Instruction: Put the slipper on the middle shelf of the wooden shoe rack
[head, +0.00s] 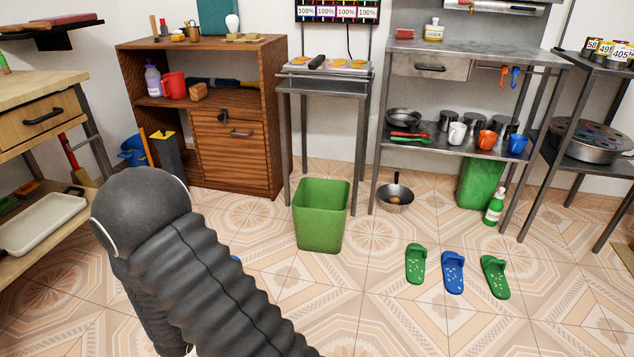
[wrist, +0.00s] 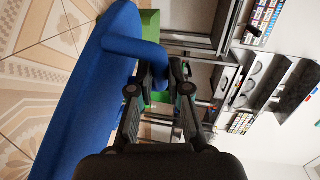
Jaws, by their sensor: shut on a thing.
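My gripper (wrist: 162,78) is shut on a blue slipper (wrist: 88,90) in the wrist view, with its fingers at the slipper's strap. The slipper's long sole runs down the left side of that view. In the head view my dark ribbed arm hides the gripper and nearly all of the held slipper; only a small blue bit (head: 236,259) shows beside the arm. On the floor at right lie a green slipper (head: 415,264), another blue slipper (head: 453,272) and a second green slipper (head: 494,277). I cannot make out a wooden shoe rack in either view.
A green bin (head: 321,215) stands on the tiled floor just right of my arm. Behind are a brown wooden cabinet (head: 270,110) and a metal table (head: 470,65). A pan (head: 396,197) and green bottle (head: 495,207) stand on the floor. The front right floor is clear.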

